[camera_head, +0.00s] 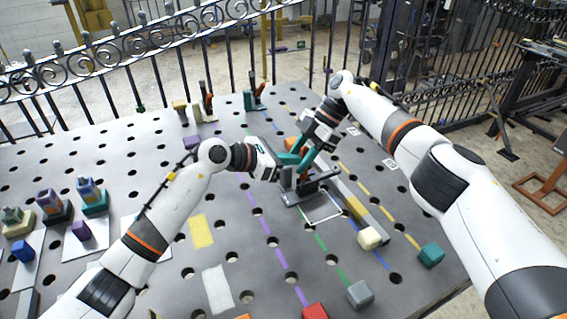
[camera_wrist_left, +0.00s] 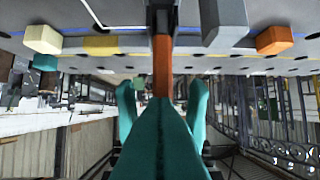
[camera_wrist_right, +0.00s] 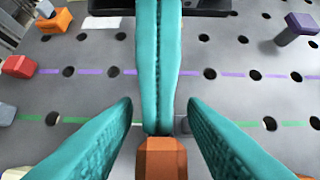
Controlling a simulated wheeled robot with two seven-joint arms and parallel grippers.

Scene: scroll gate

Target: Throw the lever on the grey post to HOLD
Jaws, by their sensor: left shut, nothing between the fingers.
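The lever post (camera_head: 303,190) stands on a dark grey base on the table, partly hidden by my grippers. Its orange-brown lever (camera_wrist_left: 161,65) shows in the left wrist view, right at the tips of my left gripper. My left gripper (camera_head: 279,167) has its teal fingers shut with nothing between them; touching or just apart from the lever I cannot tell. My right gripper (camera_head: 300,162) is open above the post. In the right wrist view the lever's end (camera_wrist_right: 162,158) lies between its spread fingers, with the left gripper's fingers just beyond. Any HOLD marking is unreadable.
Two similar lever stands (camera_head: 207,103) are at the back. Coloured blocks, such as a cream one (camera_head: 370,238) and a teal one (camera_head: 431,255), lie right of the post. Stacked pieces (camera_head: 90,195) stand at left. A black railing (camera_head: 180,50) runs behind the table.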

